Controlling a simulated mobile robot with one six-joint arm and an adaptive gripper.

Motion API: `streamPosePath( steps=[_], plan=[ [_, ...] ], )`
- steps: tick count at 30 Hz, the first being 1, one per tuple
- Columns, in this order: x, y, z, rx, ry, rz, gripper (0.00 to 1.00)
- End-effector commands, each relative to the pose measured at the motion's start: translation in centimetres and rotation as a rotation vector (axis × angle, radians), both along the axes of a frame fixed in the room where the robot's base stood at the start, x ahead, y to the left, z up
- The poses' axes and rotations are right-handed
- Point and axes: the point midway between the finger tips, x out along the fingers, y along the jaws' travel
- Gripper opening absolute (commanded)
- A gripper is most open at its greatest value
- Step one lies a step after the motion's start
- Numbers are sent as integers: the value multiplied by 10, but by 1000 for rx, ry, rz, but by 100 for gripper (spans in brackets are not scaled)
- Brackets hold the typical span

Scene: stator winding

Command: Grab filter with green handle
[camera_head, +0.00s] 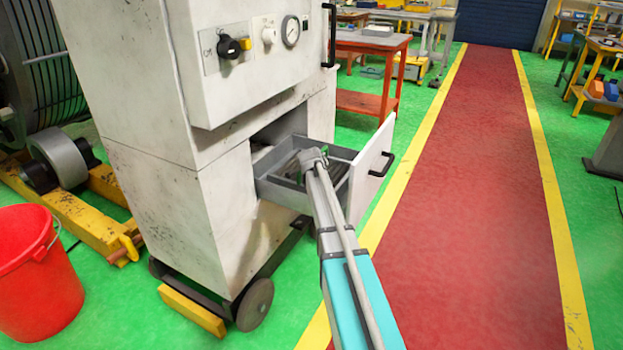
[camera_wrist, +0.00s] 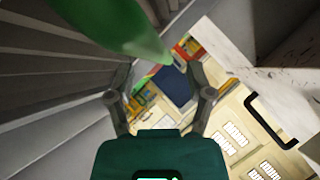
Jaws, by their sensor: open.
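A smooth green handle (camera_wrist: 120,25) shows at the top of the wrist view, large and close, with its narrow end pointing between the fingers. The filter body is not clearly visible. My gripper (camera_wrist: 160,75) is open, its two dark fingers apart on either side of the handle's narrow end. I cannot tell whether they touch it. In the head view my gripper (camera_head: 312,158) is at the pulled-out grey drawer (camera_head: 283,195), and my arm hides part of the drawer. I cannot make out the green handle there.
The drawer's white front panel (camera_head: 371,170) has a black pull handle (camera_head: 382,164). The drawer is in a tall white wheeled cabinet (camera_head: 185,200). Grey drawer walls are close at the left of the wrist view. A red bucket (camera_head: 38,285) stands left; the red walkway (camera_head: 480,200) is clear.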

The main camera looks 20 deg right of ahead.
Motion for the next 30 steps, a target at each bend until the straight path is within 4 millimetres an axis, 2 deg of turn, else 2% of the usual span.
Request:
streamPosePath(
  steps=[3,9,28,30],
  plan=[
    [14,-7,-11,0,0,0,68],
    [27,-14,-20,0,0,0,68],
    [28,-16,-20,0,-1,-1,68],
    [28,-16,-20,0,-1,-1,57]
  ],
)
